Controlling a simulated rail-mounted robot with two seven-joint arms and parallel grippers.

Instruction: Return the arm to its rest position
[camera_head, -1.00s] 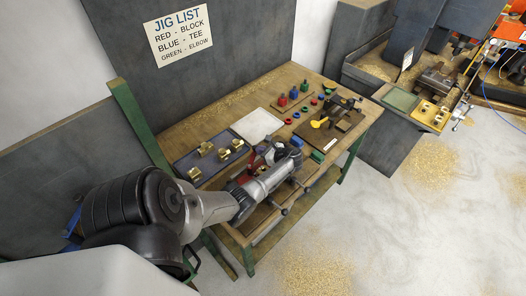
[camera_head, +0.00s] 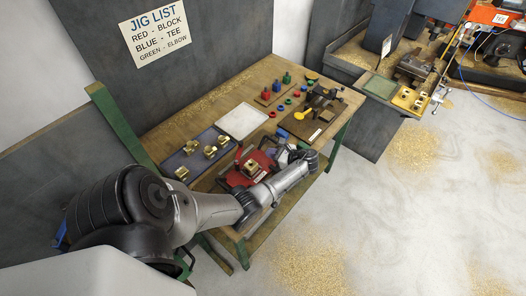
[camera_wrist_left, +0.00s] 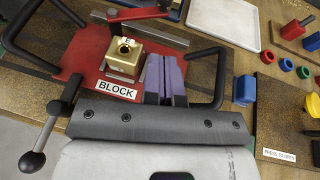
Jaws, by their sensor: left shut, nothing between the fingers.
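My left arm reaches in from the lower left in the head view, and its gripper (camera_head: 284,155) is over the front of the workbench. In the left wrist view the purple fingers (camera_wrist_left: 165,77) are together with nothing between them. They are just right of a brass block (camera_wrist_left: 124,57) in the picture. The block sits in the red jig (camera_wrist_left: 86,52) labelled BLOCK; the head view also shows the block (camera_head: 252,167) in the jig (camera_head: 236,178). My right gripper is not in view.
The workbench (camera_head: 188,125) holds a blue tray (camera_head: 187,163) with several brass pieces, a white tray (camera_head: 242,121), a dark board (camera_head: 300,127) with a yellow part, and coloured knobs and rings. A black handle (camera_wrist_left: 220,75) stands close beside the fingers.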

